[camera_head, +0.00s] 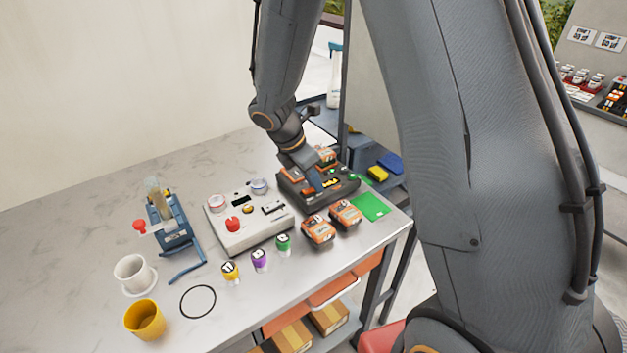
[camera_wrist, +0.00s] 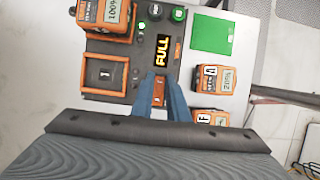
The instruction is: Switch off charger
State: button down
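The charger (camera_head: 295,190) is a dark box near the table's back right corner. In the wrist view the charger (camera_wrist: 128,50) has a lit yellow FULL display (camera_wrist: 162,49), a green round button (camera_wrist: 178,14) and an orange-framed empty bay (camera_wrist: 105,74). A battery marked 100% (camera_wrist: 107,18) sits in its other bay. A small orange-brown switch (camera_wrist: 158,92) shows between the blue fingers of my gripper (camera_wrist: 159,84). The fingers are slightly apart, down at the charger; I cannot tell if they touch the switch. In the head view my gripper (camera_head: 316,183) partly covers the charger.
Two orange batteries (camera_head: 318,229) (camera_head: 345,213) stand before the charger, beside a green pad (camera_head: 371,206). A grey control box (camera_head: 247,225) with a red knob stands left. Several small colored jars, a yellow cup (camera_head: 145,320) and a white mug (camera_head: 133,274) occupy the front left.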

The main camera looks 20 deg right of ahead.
jog(key=shift+a+f+h+b, duration=0.25)
jog(key=shift+h+b, duration=0.45)
jog(key=shift+b, duration=0.7)
jog(key=shift+s+a+t+h+b, duration=0.15)
jog(key=shift+a+t+h+b, duration=0.2)
jog(key=shift+h+b, duration=0.35)
jog(key=shift+d+r+t+h+b, duration=0.1)
jog(key=shift+r+t+h+b, duration=0.2)
jog(key=shift+b, duration=0.1)
jog(key=c, duration=1.7)
grip_release()
